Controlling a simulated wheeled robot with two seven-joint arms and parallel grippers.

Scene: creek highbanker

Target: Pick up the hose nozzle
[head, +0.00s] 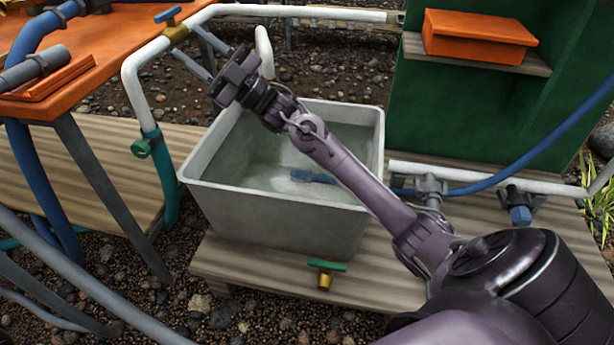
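A blue elongated piece (313,177) lies in the grey tub (275,222), partly hidden behind my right forearm. It may be the hose nozzle, but its shape is too small and covered to be sure. My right gripper (184,38) is at the upper left, past the tub's far left corner. Its two grey fingers are spread apart with no object seen held between them. The fingertips appear close to a brass valve (177,34) with a blue handle on the white pipe; I cannot tell whether they touch. My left gripper is not in view.
The white pipe (135,85) bends down left of the tub. An orange table (110,35) stands at the left. A green panel (560,60) carries a shelf with an orange box (477,37). A blue hose (540,148) runs at right. A green-handled tap (326,272) sits before the tub.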

